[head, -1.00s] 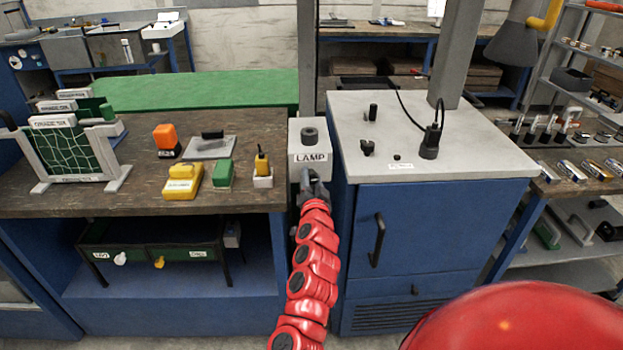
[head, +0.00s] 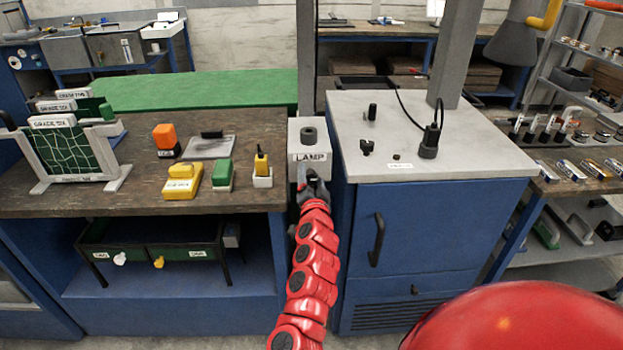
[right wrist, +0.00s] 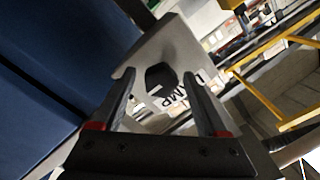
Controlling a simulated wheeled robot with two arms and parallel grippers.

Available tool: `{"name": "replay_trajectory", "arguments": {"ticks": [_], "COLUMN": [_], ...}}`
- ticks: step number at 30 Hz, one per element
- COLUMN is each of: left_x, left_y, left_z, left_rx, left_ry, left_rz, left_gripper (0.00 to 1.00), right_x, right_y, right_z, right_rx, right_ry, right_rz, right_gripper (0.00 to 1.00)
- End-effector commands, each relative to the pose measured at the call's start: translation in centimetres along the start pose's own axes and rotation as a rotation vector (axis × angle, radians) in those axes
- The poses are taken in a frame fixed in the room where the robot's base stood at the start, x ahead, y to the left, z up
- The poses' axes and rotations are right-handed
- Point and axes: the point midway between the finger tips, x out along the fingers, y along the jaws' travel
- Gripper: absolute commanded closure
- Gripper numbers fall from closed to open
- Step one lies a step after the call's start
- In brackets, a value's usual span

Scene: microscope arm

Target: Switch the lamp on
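The lamp control is a pale grey box (head: 318,133) marked LAMP on its front, standing between the wooden bench and the blue cabinet. A dark round knob (head: 308,136) stands on its top. My right gripper (head: 309,177) is at the front of the box, just below the label. In the right wrist view, my right gripper (right wrist: 162,77) has its two fingers apart. A dark angular part (right wrist: 158,79) beside the LAMP label shows between them. I cannot tell whether the fingers touch it. The gripper hides the lower front of the box. My left gripper is not in view.
The wooden bench (head: 60,200) on the left bears a yellow block (head: 181,184), a green block (head: 222,176) and an orange-topped item (head: 165,138). The blue cabinet (head: 440,230) on the right has a grey top with a cabled dark plug (head: 429,142). A grey post rises behind the box.

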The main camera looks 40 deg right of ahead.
Motion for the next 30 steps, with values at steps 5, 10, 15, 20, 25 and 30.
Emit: {"name": "replay_trajectory", "arguments": {"ticks": [5, 10, 15, 20, 25, 30], "left_x": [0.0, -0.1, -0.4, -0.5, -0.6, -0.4], "left_y": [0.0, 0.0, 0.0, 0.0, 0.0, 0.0], "left_z": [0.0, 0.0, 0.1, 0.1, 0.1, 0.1], "left_rx": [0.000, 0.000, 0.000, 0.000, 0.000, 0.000], "left_ry": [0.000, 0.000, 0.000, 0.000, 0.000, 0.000], "left_rz": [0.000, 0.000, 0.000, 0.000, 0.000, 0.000], "left_gripper": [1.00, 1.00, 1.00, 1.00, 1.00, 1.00], "right_x": [0.0, -0.6, -2.5, -5.3, -8.6, -12.0], "right_y": [0.0, -0.1, -0.1, 0.0, -0.1, -0.1], "right_z": [0.0, 0.1, 0.2, 0.2, 0.1, 0.1], "right_rx": [0.000, 0.000, 0.000, 0.002, 0.000, -0.001], "right_ry": [0.000, -0.001, -0.001, -0.001, -0.002, -0.002], "right_rz": [0.000, -0.001, -0.002, -0.001, -0.002, -0.002], "right_gripper": [0.24, 0.24, 0.24, 0.24, 0.24, 0.24]}}
